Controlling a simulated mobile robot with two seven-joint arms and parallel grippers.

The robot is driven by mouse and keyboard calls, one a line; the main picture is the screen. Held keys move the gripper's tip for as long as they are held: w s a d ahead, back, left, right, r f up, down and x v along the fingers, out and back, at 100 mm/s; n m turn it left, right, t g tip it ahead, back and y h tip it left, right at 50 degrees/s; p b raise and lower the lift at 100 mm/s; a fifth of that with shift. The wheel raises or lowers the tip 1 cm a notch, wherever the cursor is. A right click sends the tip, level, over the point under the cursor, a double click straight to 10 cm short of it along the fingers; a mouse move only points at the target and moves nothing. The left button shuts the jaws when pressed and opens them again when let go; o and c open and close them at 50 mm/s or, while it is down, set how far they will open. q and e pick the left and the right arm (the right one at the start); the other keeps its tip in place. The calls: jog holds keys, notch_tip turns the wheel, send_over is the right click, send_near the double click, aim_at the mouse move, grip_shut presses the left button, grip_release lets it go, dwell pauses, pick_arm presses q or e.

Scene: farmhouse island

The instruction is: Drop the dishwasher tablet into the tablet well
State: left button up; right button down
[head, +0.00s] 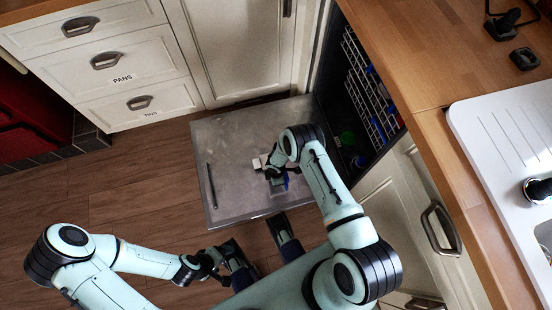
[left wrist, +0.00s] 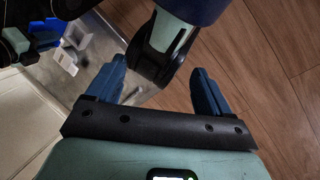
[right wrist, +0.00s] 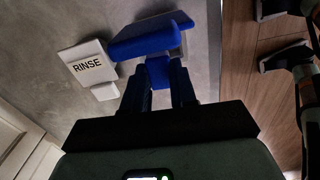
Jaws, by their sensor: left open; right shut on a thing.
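My right gripper (head: 274,176) is over the lowered grey dishwasher door. In the right wrist view its fingers (right wrist: 160,72) are shut on a small blue block, which I take for the dishwasher tablet (right wrist: 158,68). A blue-and-grey slab (right wrist: 150,38) is right at the fingertips; I cannot tell whether it belongs to the tablet or to the dispenser. A white piece marked RINSE (right wrist: 88,66) is on the door beside it. The opening of the tablet well is not clearly visible. My left gripper (head: 218,270) is open and empty, low in front of the door.
The lowered door (head: 228,150) is mostly bare, with a dark bar (head: 211,185) along its left side. A dish rack (head: 365,90) is inside the dishwasher at right. White drawers (head: 110,60) stand at the left. A wooden counter (head: 430,60) with a white sink (head: 500,130) is at right.

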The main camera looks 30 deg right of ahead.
jog(key=shift+f+b, duration=0.25)
jog(key=shift+b, duration=0.2)
notch_tip(320, 180, down, 4)
jog(key=b, duration=0.3)
jog(key=shift+f+b, duration=0.2)
jog(key=shift+b, duration=0.2)
pick_arm(q)
jog(key=w+a+f+t+y+b, duration=0.1)
jog(key=w+a+f+t, duration=0.1)
jog(key=w+a+f, duration=0.2)
jog(key=shift+w+f+n+t, duration=0.35)
jog(key=shift+w+f, duration=0.95)
jog(key=shift+w, duration=0.95)
pick_arm(e)
jog(key=shift+f, duration=0.55)
pick_arm(q)
jog(key=shift+a, duration=0.1)
jog(key=shift+f+b, duration=0.65)
jog(key=shift+f, duration=0.1)
pick_arm(e)
jog(key=shift+f, duration=0.75)
jog(key=c, duration=0.8)
grip_release()
